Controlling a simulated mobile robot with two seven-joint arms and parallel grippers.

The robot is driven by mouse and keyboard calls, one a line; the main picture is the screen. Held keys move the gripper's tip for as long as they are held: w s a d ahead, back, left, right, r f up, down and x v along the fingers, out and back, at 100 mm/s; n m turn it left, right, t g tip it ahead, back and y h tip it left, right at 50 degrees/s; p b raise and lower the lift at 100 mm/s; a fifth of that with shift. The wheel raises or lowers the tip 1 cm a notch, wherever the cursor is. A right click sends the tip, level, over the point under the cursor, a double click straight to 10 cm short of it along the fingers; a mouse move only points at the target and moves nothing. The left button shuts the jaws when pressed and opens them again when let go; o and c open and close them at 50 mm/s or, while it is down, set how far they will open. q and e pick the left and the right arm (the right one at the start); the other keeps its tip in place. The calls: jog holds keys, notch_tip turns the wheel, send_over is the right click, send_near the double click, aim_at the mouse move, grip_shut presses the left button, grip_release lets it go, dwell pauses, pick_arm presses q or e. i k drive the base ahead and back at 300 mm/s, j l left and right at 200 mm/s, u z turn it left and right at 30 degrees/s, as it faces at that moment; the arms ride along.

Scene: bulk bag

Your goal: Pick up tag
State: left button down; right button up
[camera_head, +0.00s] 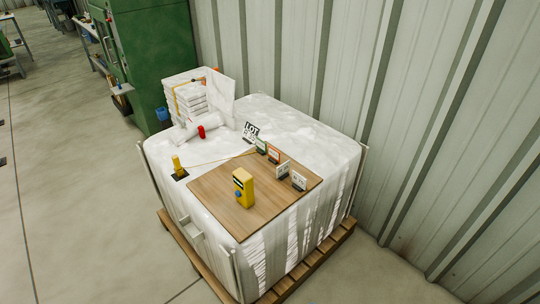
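Several small upright cards that look like tags stand on or near a wooden board (225,205) on top of the white bulk bag (310,130). A larger white card marked LOT (250,132) stands behind the board. A dark-framed card (261,145) and an orange-framed card (273,154) stand near the board's back edge. Two white cards, one on the left (283,169) and one on the right (298,180), stand toward its right side. The smaller print is too small to read. I cannot tell which one is the task's tag. Neither of my grippers is in view.
A yellow handheld device (243,188) stands on the board. A yellow post (178,166) with a thin cord stands at its left. A white roll with a red part (201,131) and a white stack (190,98) lie behind. A corrugated wall (430,120) borders the right.

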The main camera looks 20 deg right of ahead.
aim_at(274, 155)
jog(key=l+u, duration=0.45)
jog(key=l, duration=0.6)
jog(key=i+l+u, duration=0.2)
jog(key=i+l, duration=0.15)
jog(key=l, duration=0.25)
jog(key=i+l+u, duration=0.1)
jog(key=l, duration=0.2)
jog(key=i+l+u, duration=0.1)
jog(key=i+l, duration=0.15)
jog(key=l, duration=0.1)
